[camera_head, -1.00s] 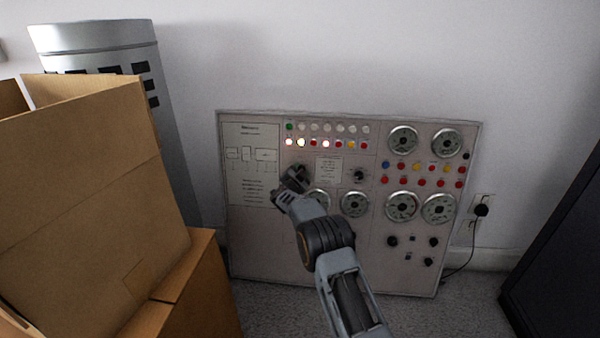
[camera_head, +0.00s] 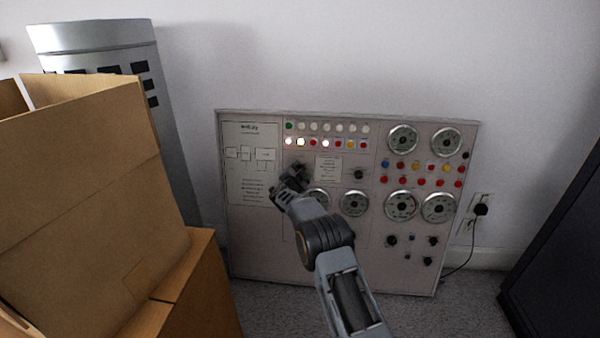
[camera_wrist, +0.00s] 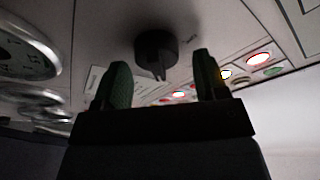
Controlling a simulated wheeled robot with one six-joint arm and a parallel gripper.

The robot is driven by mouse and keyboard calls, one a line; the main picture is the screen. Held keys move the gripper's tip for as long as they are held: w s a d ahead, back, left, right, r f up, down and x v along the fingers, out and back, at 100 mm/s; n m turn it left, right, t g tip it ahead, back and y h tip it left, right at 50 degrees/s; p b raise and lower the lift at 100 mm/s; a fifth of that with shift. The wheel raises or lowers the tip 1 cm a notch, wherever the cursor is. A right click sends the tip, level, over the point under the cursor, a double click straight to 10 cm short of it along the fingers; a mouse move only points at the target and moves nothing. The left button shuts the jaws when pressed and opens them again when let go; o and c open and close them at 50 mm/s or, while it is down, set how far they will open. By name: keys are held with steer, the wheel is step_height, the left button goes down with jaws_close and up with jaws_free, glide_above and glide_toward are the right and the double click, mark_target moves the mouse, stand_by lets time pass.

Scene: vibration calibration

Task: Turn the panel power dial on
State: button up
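The control panel (camera_head: 260,235) leans against the wall in the head view, with gauges, lamps and dials on its face. My gripper (camera_head: 290,180) is at the panel's upper left part, under the row of lit lamps. In the wrist view my gripper (camera_wrist: 160,82) is open, with its two fingers apart. A round black dial (camera_wrist: 156,50) sits on the panel face between and beyond the fingertips. Nothing is held, and I see no clear contact with the dial. In the head view this dial is hidden behind my gripper. Another black dial (camera_head: 358,174) shows to the right.
Cardboard boxes (camera_head: 90,200) stand at the left, near my arm's side. A grey cylinder (camera_head: 110,60) is behind them. A dark cabinet (camera_head: 560,250) stands at the right. A plug with a cord (camera_head: 481,209) is in the wall outlet beside the panel.

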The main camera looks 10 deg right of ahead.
steer(key=p+v, duration=0.3)
steer(key=v, duration=1)
steer(key=shift+s+a+p, duration=0.25)
steer(key=shift+s+p, duration=0.05)
steer(key=shift+p, duration=0.05)
steer(key=s+r+n+g+y+p, duration=0.1)
steer(key=s+r+n+y+p, duration=0.2)
steer(key=r+p, duration=0.5)
steer(key=s+r+n+g+y+p, duration=0.1)
steer(key=s+r+n+y+p, duration=0.25)
steer(key=r, duration=0.85)
steer(key=s+r+n+g+y+p, duration=0.1)
steer(key=s+r+n+y+p, duration=0.25)
steer(key=r+p, duration=0.5)
steer(key=s+d+r+n+g+p, duration=0.1)
steer(key=s+d+r+g+p, duration=0.1)
steer(key=s, duration=0.7)
steer(key=s+d+r+n+g+p, duration=0.2)
steer(key=s+r+g+p, duration=0.2)
steer(key=s, duration=0.6)
steer(key=s+d+r+n+g+h+p, duration=0.1)
steer(key=s+d+r+n+g+p, duration=0.1)
steer(key=s+r+p, duration=0.5)
steer(key=s+g, duration=0.1)
steer(key=s, duration=0.2)
steer(key=shift+s+p, duration=0.25)
steer(key=shift+p, duration=0.15)
